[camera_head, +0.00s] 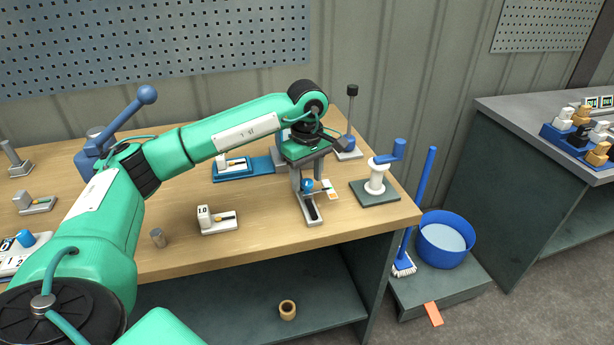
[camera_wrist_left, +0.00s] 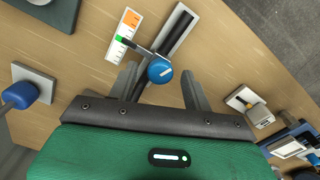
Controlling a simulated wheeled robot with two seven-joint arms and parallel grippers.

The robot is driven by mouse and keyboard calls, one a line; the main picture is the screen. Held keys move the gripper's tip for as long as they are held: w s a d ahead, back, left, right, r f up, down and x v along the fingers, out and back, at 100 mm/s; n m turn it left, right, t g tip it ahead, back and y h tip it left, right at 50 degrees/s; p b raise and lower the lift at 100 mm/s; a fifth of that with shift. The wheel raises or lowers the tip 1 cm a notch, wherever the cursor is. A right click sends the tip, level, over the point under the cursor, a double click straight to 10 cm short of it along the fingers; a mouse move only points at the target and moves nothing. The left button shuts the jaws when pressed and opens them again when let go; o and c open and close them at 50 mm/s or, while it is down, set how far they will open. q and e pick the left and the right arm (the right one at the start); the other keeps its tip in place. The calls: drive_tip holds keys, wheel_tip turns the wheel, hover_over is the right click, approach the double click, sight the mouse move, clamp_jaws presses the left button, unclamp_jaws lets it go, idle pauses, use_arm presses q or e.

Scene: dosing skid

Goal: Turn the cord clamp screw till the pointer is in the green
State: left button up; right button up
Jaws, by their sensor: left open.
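The cord clamp screw has a blue round knob (camera_head: 307,185) on a grey slotted base (camera_head: 312,213) near the bench's right front. In the left wrist view the knob (camera_wrist_left: 160,70) has a white line on top. A dark pointer (camera_wrist_left: 137,49) reaches from beside it to a white scale card (camera_wrist_left: 113,52) with an orange block. A small green patch lies at the pointer's end; I cannot tell whether it is the band or the tip. My left gripper (camera_wrist_left: 160,78) is open, its fingers on either side of the knob with gaps visible. My right gripper is not in view.
A white spool with a blue crank (camera_head: 376,180) stands right of the clamp. A small white block device (camera_head: 217,222) stands to its left, and a black-topped lever (camera_head: 350,125) behind. A blue bucket (camera_head: 440,246) stands beyond the bench's right edge.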

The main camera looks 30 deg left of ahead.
sight(307, 182)
use_arm(q)
wheel_tip(307, 182, up, 14)
drive_tip(key=shift+f, duration=0.25)
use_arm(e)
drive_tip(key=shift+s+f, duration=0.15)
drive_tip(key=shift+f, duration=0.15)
use_arm(q)
drive_tip(key=shift+f, duration=0.1)
